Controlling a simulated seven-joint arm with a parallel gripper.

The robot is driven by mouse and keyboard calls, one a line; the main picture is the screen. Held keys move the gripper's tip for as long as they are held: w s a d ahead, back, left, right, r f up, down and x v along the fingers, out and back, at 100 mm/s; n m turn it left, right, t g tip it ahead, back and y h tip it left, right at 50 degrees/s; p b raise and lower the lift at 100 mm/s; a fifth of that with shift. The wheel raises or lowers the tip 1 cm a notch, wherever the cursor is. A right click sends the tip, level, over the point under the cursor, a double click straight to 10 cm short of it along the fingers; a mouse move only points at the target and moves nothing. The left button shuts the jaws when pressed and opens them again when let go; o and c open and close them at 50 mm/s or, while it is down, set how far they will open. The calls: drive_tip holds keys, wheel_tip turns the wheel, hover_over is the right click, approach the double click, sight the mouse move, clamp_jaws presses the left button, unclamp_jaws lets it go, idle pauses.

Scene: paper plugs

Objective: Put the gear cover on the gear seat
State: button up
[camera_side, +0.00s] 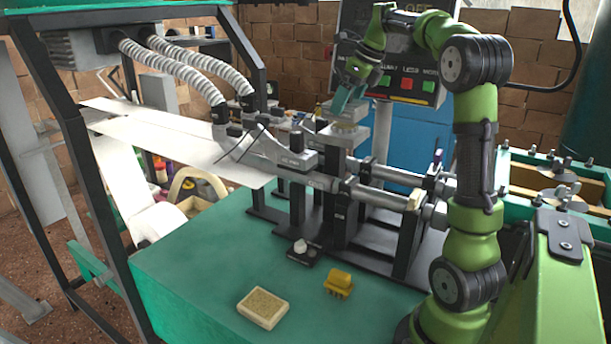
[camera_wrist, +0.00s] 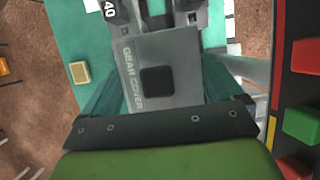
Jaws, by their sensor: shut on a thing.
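The gear cover (camera_wrist: 185,55) is a grey plate lettered "GEAR COVER" with a black square in its middle. It fills the centre of the wrist view, between the teal fingers of my gripper (camera_wrist: 160,88). In the side view my gripper (camera_side: 340,102) points down and is shut on the cover (camera_side: 353,107), above the machine. Just below it, a grey block with yellowish parts on top (camera_side: 348,134) looks like the gear seat. A small gap seems to show between them. The seat is mostly hidden by the cover in the wrist view.
A control panel with coloured buttons (camera_side: 400,84) stands close behind my gripper. Metal shafts (camera_side: 375,195) and black supports lie below. A tan block (camera_side: 262,307), a yellow part (camera_side: 338,283) and a white knob (camera_side: 300,246) sit on the green table (camera_side: 200,270).

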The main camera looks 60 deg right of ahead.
sight(352, 103)
drive_tip(key=shift+f, duration=1.55)
drive_tip(key=shift+f, duration=0.1)
drive_tip(key=o, duration=0.8)
